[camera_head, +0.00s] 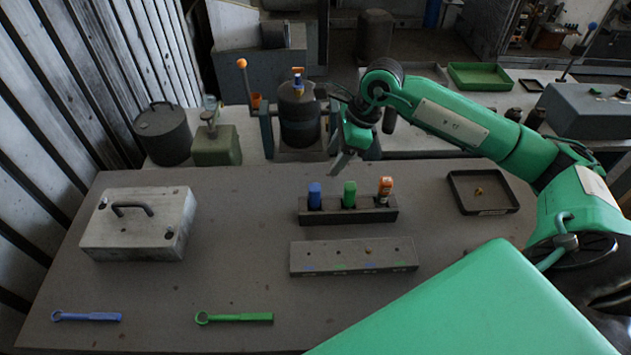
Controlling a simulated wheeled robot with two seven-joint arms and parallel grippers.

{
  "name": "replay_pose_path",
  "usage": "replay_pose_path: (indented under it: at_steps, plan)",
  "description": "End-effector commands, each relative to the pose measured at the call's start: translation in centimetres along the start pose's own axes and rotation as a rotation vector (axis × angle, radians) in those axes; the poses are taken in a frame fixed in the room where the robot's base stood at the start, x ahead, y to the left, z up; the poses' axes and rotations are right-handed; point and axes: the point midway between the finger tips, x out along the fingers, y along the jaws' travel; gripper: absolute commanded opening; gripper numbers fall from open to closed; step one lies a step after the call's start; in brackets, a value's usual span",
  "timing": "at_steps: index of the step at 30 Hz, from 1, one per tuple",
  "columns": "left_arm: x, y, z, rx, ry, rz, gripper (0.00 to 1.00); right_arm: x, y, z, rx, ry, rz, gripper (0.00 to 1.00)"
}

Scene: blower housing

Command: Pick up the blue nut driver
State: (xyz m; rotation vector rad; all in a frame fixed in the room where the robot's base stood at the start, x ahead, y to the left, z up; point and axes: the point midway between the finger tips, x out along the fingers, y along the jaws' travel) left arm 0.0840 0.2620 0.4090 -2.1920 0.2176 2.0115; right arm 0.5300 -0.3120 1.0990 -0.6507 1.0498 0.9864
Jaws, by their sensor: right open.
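The blue nut driver (315,195) stands upright in the dark rack (350,216), at the rack's left end. A green-handled driver (349,194) stands in the middle and an orange one (385,188) at the right. My right gripper (343,163) is open and empty. In the picture it appears above and slightly right of the blue driver, close to the green one, and apart from both. My left gripper is not in view.
A grey block with small holes (353,256) lies in front of the rack. A metal case (139,224) stands left. A blue wrench (87,316) and green wrench (234,318) lie at the front. A black tray (483,192) lies right. The table between case and rack is clear.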

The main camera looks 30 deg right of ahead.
Motion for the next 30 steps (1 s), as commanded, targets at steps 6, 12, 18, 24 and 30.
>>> replay_pose_path:
  at_steps: [6, 12, 18, 24, 30]
  plan:
    - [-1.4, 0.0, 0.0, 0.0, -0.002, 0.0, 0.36, 3.1, 0.2, 0.1, 0.0, 0.0, 0.007, 0.53]
    - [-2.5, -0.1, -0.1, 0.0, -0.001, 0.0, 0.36, 6.8, 0.1, 0.1, 0.002, 0.0, 0.005, 0.53]
    - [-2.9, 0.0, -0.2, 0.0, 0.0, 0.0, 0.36, 8.4, 0.1, 0.0, 0.0, 0.0, 0.002, 0.53]
    - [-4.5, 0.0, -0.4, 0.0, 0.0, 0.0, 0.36, 9.9, 0.5, -0.2, 0.002, 0.002, 0.005, 0.53]
    - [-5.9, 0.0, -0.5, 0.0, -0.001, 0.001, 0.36, 12.5, 0.6, -0.4, 0.002, -0.001, 0.004, 0.53]
